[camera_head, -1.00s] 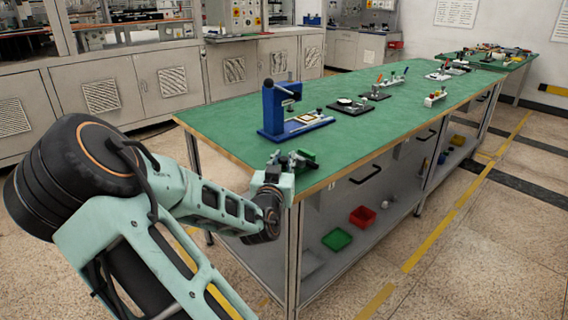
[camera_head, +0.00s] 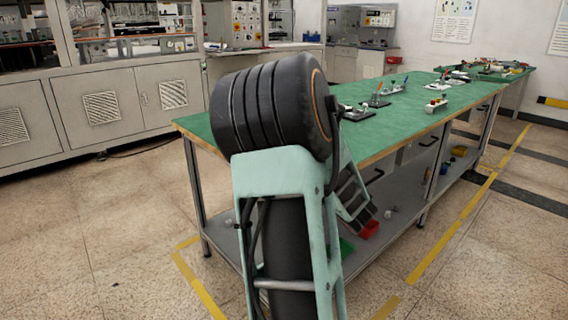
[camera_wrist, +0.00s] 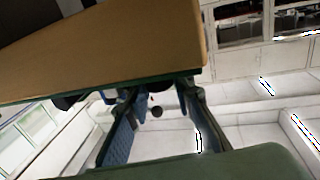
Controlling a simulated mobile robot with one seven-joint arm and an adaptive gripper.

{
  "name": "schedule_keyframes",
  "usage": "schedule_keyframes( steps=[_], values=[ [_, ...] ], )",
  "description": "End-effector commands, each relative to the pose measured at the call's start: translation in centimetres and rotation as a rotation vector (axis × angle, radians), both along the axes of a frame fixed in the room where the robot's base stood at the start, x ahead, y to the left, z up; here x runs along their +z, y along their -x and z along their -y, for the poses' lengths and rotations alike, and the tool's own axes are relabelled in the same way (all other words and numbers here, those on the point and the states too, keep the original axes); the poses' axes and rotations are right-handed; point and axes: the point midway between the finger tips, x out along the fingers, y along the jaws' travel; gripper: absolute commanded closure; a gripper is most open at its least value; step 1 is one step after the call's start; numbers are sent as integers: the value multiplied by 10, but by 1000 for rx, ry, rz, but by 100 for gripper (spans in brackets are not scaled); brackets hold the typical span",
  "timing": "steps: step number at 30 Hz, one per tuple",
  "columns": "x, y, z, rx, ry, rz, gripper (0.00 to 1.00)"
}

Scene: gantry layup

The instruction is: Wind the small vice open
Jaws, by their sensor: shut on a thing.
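My gripper (camera_wrist: 155,104) shows in the wrist view, its two fingers with blue inner pads reaching toward the bench edge. Between the fingers are small dark parts, including a round knob (camera_wrist: 157,112), which look like part of the small vice's handle. The jaws are closed on this handle, though the contact itself is hard to make out. The vice body cannot be made out clearly in the wrist view.
The green-topped bench (camera_head: 400,118) runs to the back right. Small fixtures (camera_head: 437,104) stand along it. A red bin (camera_head: 370,229) sits on its lower shelf. Grey cabinets (camera_head: 110,105) line the left. The floor beside the bench is clear.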

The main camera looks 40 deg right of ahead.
Motion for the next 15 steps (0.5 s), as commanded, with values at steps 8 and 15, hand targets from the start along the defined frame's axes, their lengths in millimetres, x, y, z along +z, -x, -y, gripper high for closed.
schedule_keyframes(
  steps=[8,15],
  values=[
    [0,1,3,171,1,-1,100],
    [0,0,2,278,1,-1,100]
  ],
)
